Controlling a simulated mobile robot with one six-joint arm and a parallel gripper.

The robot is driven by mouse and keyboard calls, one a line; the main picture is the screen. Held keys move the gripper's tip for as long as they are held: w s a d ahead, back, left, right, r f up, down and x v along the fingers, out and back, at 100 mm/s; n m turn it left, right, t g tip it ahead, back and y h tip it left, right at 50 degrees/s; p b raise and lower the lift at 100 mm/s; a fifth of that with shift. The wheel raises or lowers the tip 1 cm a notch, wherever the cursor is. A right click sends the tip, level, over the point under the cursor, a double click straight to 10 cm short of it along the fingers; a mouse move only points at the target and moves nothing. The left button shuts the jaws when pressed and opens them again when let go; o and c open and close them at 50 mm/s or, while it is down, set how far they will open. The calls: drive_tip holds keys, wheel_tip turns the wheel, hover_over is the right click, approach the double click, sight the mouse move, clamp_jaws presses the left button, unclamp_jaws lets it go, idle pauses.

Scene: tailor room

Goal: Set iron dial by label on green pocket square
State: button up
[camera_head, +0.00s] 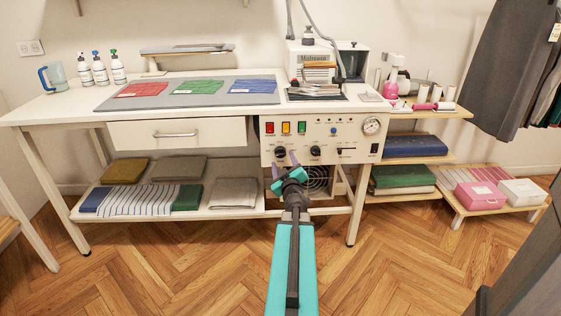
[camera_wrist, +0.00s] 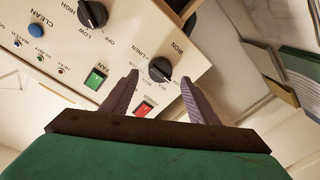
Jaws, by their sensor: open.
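The green pocket square (camera_head: 198,87) lies on the grey mat between a red and a blue one; a small pale mark on it is too small to read. The iron station's control panel (camera_head: 325,137) faces me. In the wrist view, its black fabric dial (camera_wrist: 160,69) has "LINEN" and part of another word printed near it; I cannot tell its setting for sure. My gripper (camera_wrist: 158,78) is open, its purple fingertips on either side of this dial. I cannot tell if they touch it. In the head view, my gripper (camera_head: 287,156) is in front of the panel's left dial.
A second dial (camera_wrist: 92,13), marked high, low and off, is close by. A red switch (camera_wrist: 145,107) and a green switch (camera_wrist: 95,78) lie near my fingers. A drawer (camera_head: 177,133) is left of the panel. The wooden floor in front is clear.

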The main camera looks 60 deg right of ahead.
sight(281, 155)
drive_tip(key=shift+x, duration=1.9)
drive_tip(key=shift+c, duration=0.4)
